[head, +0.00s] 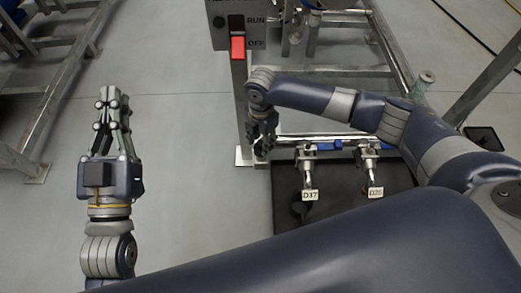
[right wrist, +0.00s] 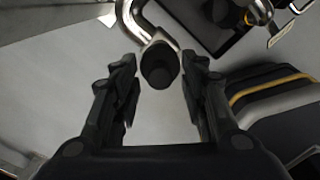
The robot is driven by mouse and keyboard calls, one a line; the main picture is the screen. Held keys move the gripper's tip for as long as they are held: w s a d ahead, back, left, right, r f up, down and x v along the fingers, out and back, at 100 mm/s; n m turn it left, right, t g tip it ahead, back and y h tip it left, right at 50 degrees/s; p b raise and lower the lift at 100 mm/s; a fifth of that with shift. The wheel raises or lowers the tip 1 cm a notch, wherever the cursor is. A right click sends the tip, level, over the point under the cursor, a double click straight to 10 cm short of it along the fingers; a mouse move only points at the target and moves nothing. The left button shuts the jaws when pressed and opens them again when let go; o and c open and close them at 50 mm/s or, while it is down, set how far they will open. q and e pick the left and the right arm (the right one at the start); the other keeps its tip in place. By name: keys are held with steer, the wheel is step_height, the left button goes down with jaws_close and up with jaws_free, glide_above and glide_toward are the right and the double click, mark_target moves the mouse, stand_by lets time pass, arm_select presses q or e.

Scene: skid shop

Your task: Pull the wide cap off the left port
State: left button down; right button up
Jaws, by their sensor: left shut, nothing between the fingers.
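In the right wrist view, a dark round cap (right wrist: 160,66) sits at the end of a curved shiny pipe (right wrist: 142,20). My right gripper (right wrist: 160,80) is open, with one finger on each side of the cap and visible gaps to both. In the head view my right gripper (head: 263,142) points down left of two metal valve fittings; the cap there is hidden or too small to tell. My left gripper (head: 112,103) is shut and empty over bare floor at the left. I cannot tell from the head view which port the cap belongs to.
Two valve fittings (head: 307,158) carry tags, one reading D37 (head: 310,195). A black tray (head: 340,212) lies below them. Metal frames stand left and back. Floor around my left gripper is clear.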

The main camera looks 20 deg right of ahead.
steer(key=c, duration=0.9)
arm_select(q)
steer(key=shift+w+f, duration=0.15)
steer(key=shift+f, duration=0.2)
arm_select(e)
steer(key=shift+r, duration=0.15)
